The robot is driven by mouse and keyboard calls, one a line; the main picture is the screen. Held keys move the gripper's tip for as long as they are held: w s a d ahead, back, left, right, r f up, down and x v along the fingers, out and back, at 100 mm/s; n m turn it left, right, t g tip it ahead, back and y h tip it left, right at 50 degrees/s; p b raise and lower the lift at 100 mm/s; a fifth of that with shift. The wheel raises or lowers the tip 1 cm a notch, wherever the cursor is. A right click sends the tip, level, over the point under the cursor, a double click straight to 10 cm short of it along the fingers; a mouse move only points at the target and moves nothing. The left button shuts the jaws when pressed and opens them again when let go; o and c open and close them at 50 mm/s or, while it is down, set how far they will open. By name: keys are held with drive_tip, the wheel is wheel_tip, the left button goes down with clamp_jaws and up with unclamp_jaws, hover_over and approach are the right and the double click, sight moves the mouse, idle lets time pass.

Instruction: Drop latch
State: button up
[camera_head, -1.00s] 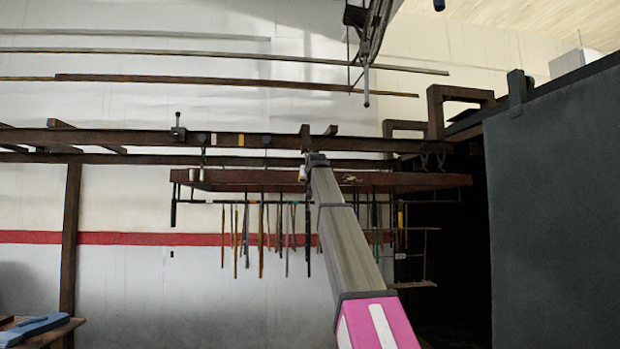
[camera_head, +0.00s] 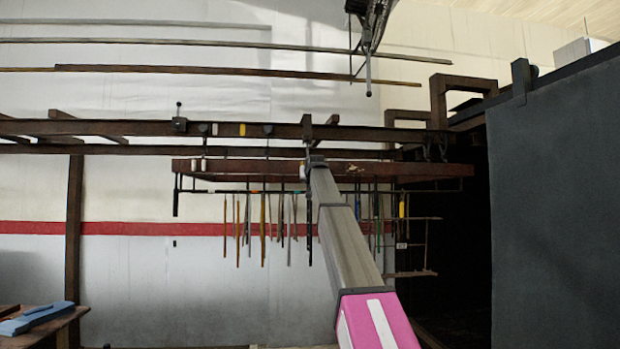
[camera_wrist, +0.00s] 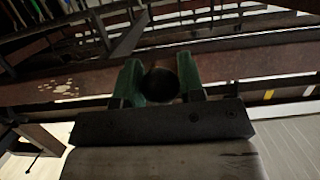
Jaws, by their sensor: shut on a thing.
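My gripper (camera_wrist: 160,85) has two green fingers, shut on a dark round part (camera_wrist: 161,82) in the wrist view. In the head view my gripper is at the far end of my arm, just below the brown overhead rail (camera_head: 250,130); its fingers are hidden there. A dark upright piece (camera_head: 307,130) stands on the rail just above my arm's end. A small dark fitting with an upright lever (camera_head: 179,123) sits on the rail farther left. I cannot tell which part is the latch.
A reddish beam (camera_head: 240,170) runs below the rail, with several thin rods (camera_head: 263,225) hanging under it. A large grey panel (camera_head: 555,200) stands at the right. A table with a blue object (camera_head: 38,318) is at the lower left. A bracket hangs overhead (camera_head: 368,55).

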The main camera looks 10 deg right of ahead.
drive_tip(key=x, duration=0.9)
drive_tip(key=shift+r, duration=0.25)
drive_tip(key=o, duration=0.8)
drive_tip(key=shift+o, duration=0.2)
drive_tip(key=shift+s, duration=0.1)
drive_tip(key=f+v, duration=0.1)
drive_tip(key=v, duration=0.5)
drive_tip(key=shift+s+f, duration=0.25)
drive_tip(key=shift+s, duration=0.25)
